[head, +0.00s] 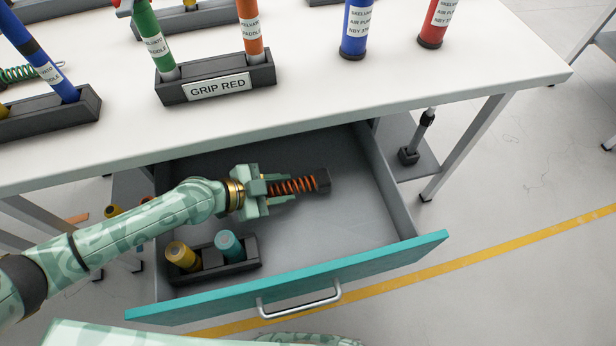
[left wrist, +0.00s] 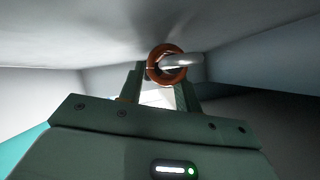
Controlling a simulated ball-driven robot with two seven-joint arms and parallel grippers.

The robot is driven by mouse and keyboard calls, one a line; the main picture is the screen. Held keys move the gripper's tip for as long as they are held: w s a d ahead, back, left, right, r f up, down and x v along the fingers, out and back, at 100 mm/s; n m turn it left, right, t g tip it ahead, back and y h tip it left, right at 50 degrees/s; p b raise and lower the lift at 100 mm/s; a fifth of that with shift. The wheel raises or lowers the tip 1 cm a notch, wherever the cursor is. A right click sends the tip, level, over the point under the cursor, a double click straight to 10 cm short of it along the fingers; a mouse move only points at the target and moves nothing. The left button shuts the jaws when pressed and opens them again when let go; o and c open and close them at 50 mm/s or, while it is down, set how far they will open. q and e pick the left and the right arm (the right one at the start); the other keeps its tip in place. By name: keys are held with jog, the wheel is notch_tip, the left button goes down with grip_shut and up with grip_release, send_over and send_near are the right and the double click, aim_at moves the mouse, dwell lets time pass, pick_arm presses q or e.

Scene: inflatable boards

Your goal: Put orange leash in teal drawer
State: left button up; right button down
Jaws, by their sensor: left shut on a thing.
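The orange leash (head: 293,187) is a coiled orange spring shape with a dark block at its right end. My left gripper (head: 268,190) is shut on its left end and holds it over the inside of the open teal drawer (head: 350,277). Whether the leash touches the drawer floor I cannot tell. In the left wrist view, the leash shows end-on as an orange ring (left wrist: 167,62) between the fingers of the left gripper (left wrist: 160,85). My right gripper is not in view.
A black holder (head: 240,267) with a yellow and a teal cylinder stands in the drawer's front left. The drawer's right side is clear. The white table (head: 330,95) above carries several paddles in holders, blue and red pumps, and a green coil at left.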

aim_at(305, 178)
pick_arm(q)
jog(key=w+d, duration=0.1)
jog(key=d, duration=0.2)
jog(key=shift+w+f, duration=0.1)
jog(key=shift+w, duration=0.3)
jog(key=shift+w+d, duration=0.3)
jog(key=shift+d, duration=0.25)
jog(key=shift+w+d, duration=0.3)
jog(key=shift+d, duration=0.25)
jog(key=shift+w+d+f, duration=0.2)
jog(key=shift+d+f, duration=0.2)
jog(key=shift+f, duration=0.35)
jog(key=shift+a+r, duration=0.1)
jog(key=o, duration=1)
